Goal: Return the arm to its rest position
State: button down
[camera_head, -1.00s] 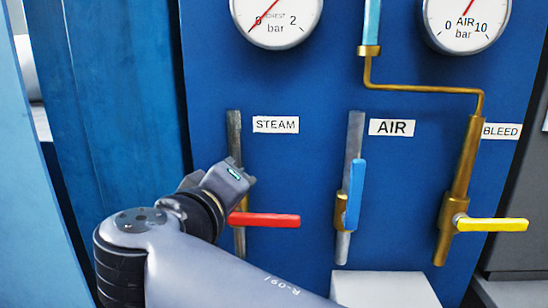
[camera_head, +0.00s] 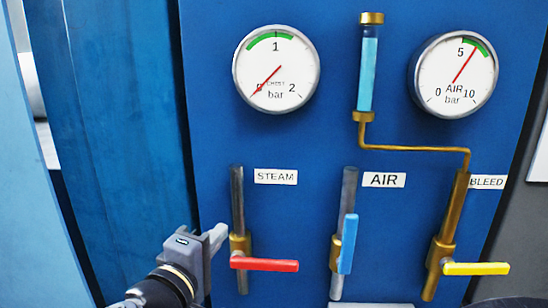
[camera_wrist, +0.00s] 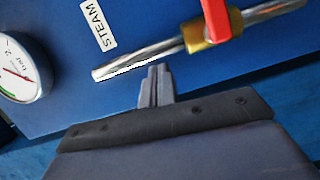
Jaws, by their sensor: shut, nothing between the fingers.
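My gripper (camera_head: 217,236) is at the lower left in the head view, just left of the steam valve. Its fingers are together and empty; they also show shut in the wrist view (camera_wrist: 155,86), near the steam pipe (camera_wrist: 130,66). The red steam handle (camera_head: 265,264) lies level, across its pipe, and shows at the top of the wrist view (camera_wrist: 216,18). I cannot tell whether the fingers touch the pipe. Most of my arm is out of the head view, below its bottom edge.
The blue air handle (camera_head: 347,244) stands along its pipe. The yellow bleed handle (camera_head: 476,268) lies level. The chest gauge (camera_head: 276,95) reads about 0 and the air gauge (camera_head: 470,65) about 6. A blue panel (camera_head: 330,210) stands behind them.

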jog(key=shift+a+f+n+p, duration=0.1)
jog(key=shift+a+n+p, duration=0.25)
jog(key=shift+n+p, duration=0.15)
